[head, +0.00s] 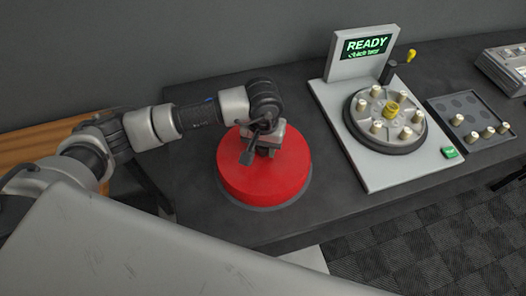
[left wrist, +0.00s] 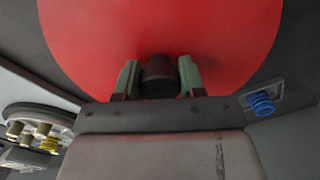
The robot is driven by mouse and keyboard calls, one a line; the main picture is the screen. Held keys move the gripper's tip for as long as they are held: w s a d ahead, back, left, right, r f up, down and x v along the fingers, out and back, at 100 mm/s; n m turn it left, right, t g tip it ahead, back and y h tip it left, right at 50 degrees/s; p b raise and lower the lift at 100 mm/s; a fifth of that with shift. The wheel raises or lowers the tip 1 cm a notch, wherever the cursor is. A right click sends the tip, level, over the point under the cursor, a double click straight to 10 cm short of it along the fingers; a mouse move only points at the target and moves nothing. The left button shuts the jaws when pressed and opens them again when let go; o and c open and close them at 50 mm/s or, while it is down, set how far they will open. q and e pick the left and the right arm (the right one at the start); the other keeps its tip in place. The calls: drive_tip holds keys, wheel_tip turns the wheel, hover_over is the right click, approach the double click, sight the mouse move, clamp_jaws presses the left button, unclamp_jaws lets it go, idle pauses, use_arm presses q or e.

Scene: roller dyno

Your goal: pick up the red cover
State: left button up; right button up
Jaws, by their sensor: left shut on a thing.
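The red cover (head: 290,178) is a wide round red drum standing upright on the dark bench, left of the dyno. Its flat red top fills much of the left wrist view (left wrist: 90,35). A dark knob (left wrist: 158,72) rises from the middle of its top. My left gripper (head: 267,150) is over the middle of the cover from above. In the left wrist view my left gripper (left wrist: 158,80) has a finger on each side of the knob and is shut on it. A thin grey rim shows around the cover's base. My right gripper is not in view.
The dyno (head: 375,180) stands right of the cover, with a round plate (head: 385,118) of several pale rollers and a screen reading READY (head: 366,46). A grey tray (head: 460,105) with several rollers lies farther right. The bench is bare between cover and dyno.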

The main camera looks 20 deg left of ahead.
use_arm(q)
drive_tip(key=shift+r+b, duration=0.35)
drive_tip(key=shift+r, duration=0.25)
wheel_tip(320, 180, up, 2)
drive_tip(key=shift+r+b, duration=0.25)
drive_tip(key=shift+b, duration=0.45)
drive_tip(key=w+d+r+b, duration=0.1)
drive_tip(key=d+r+b, duration=0.1)
drive_tip(key=d+r, duration=0.9)
drive_tip(key=shift+d+r+b, duration=0.3)
drive_tip(key=shift+r, duration=0.15)
